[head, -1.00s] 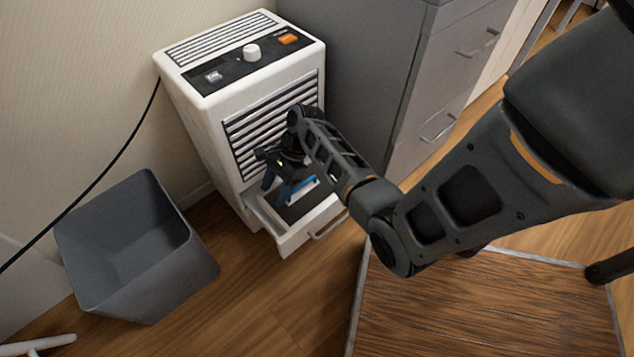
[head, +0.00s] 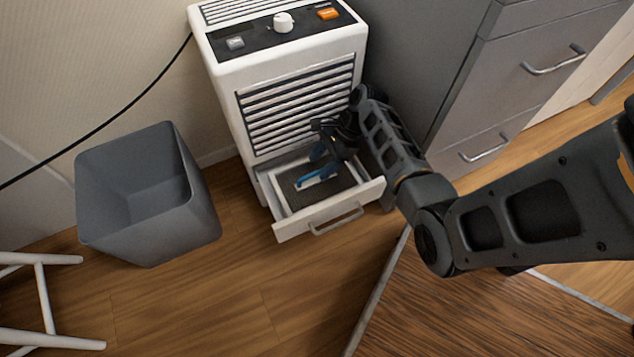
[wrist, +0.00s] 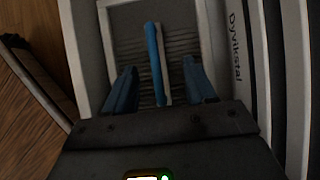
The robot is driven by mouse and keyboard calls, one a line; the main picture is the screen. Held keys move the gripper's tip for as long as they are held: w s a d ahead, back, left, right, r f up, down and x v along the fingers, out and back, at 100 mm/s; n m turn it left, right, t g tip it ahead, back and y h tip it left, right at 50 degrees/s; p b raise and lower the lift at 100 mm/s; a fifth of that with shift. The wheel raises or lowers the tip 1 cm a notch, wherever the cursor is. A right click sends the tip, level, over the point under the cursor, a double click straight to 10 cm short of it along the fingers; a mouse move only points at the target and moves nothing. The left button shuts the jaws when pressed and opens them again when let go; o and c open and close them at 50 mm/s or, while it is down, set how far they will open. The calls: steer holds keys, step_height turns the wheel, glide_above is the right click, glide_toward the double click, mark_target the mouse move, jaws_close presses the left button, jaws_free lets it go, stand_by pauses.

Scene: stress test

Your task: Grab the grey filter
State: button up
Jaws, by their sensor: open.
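The grey filter (head: 341,183) lies flat in the pulled-out drawer (head: 292,229) of a white appliance (head: 223,103). In the wrist view the filter (wrist: 184,45) shows a ribbed grey face inside a pale frame. A thin blue and white strip (wrist: 154,55) stands out along its middle. My gripper (head: 326,158) is over the drawer, pointing down. In the wrist view my gripper (wrist: 159,72) is open, with one blue finger on each side of the strip and gaps between. The near part of the filter is hidden by my gripper.
A grey bin (head: 145,200) stands left of the appliance. A grey cabinet (head: 500,100) stands close on the right. A wooden-topped surface (head: 450,310) is at the lower right, and white legs (head: 45,300) at the lower left. The floor before the drawer is clear.

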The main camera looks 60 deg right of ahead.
mark_target(316, 172)
steer(key=x, duration=0.1)
steer(key=b+x, duration=0.1)
steer(key=x, duration=0.1)
steer(key=b+x, duration=0.1)
steer(key=shift+s+a+f, duration=0.15)
steer(key=shift+s+f, duration=0.05)
steer(key=shift+s, duration=0.05)
steer(key=shift+r, duration=0.1)
steer(key=shift+c, duration=0.4)
jaws_close()
